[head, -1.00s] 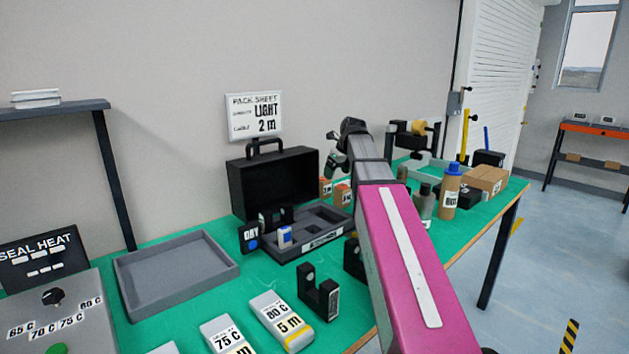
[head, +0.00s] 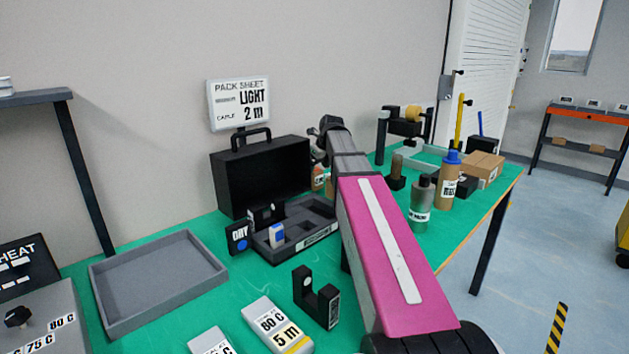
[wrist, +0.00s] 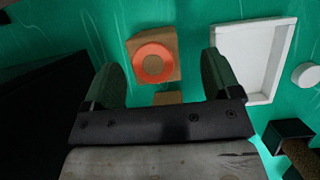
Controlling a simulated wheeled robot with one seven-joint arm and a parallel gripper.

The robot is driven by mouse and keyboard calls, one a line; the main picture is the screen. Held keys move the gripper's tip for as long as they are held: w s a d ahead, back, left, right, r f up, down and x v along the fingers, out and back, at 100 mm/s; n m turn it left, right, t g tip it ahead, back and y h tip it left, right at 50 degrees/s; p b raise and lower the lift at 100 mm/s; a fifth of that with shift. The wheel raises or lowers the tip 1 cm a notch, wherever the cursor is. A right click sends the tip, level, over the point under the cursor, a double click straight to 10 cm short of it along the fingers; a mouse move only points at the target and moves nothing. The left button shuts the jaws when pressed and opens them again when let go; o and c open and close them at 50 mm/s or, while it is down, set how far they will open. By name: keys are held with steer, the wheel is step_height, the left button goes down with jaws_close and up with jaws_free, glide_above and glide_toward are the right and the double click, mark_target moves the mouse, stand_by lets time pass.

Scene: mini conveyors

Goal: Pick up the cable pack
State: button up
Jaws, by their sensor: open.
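A brown card pack with an orange ring of coiled cable (wrist: 153,62) lies on the green table top in the wrist view. It looks like a cable pack; no length label is readable. My gripper (wrist: 160,66) is open, its two dark green fingers to the left and right of this pack in the picture; no contact shows. A second brown piece (wrist: 168,98) is partly hidden behind the gripper body. In the head view, small orange-brown packs (head: 318,178) stand beside the black case, partly covered by my arm. My gripper's fingers cannot be made out there.
The pack sheet (head: 239,103) reads LIGHT, 2 m. Bottles (head: 420,203) stand to the right. A white tray (wrist: 243,92) is right of the fingers.

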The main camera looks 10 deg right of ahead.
mark_target(315, 170)
steer(key=x, duration=0.5)
steer(key=shift+s+a, duration=0.1)
steer(key=shift+a, duration=0.15)
steer(key=c, duration=1.1)
